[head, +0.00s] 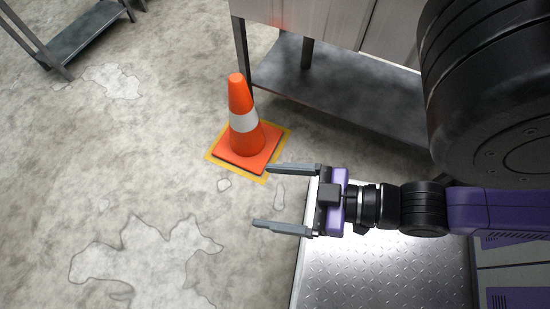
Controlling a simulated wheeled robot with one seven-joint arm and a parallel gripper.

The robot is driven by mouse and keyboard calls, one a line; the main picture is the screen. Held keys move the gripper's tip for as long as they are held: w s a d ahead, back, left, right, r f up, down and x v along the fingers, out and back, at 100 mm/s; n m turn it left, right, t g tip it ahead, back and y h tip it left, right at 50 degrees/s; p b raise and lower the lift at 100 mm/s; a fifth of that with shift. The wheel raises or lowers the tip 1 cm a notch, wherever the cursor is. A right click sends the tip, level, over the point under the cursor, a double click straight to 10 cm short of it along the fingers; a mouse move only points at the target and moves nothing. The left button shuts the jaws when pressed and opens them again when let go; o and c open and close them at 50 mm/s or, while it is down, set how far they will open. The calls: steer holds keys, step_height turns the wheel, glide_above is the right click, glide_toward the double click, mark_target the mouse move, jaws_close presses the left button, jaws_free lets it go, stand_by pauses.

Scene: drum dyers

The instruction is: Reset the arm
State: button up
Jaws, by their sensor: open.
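My gripper (261,196) is in the head view, a little below the middle. Its two grey fingers point left and stand apart, with nothing between them. The purple and black arm reaches in from the right edge, over a metal tread plate. The fingertips are just below and right of an orange traffic cone in the picture, and I see no contact with it.
The orange cone (241,122) with a white band stands upright on a yellow-outlined floor square (283,134). A metal table with a lower shelf (330,95) stands behind it. Another metal frame (80,38) is at the upper left. The concrete floor (90,170) at left is clear.

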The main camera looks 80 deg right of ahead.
step_height(320, 180, up, 28)
steer(key=p, duration=2.7)
steer(key=shift+f+p, duration=0.2)
steer(key=shift+p, duration=0.2)
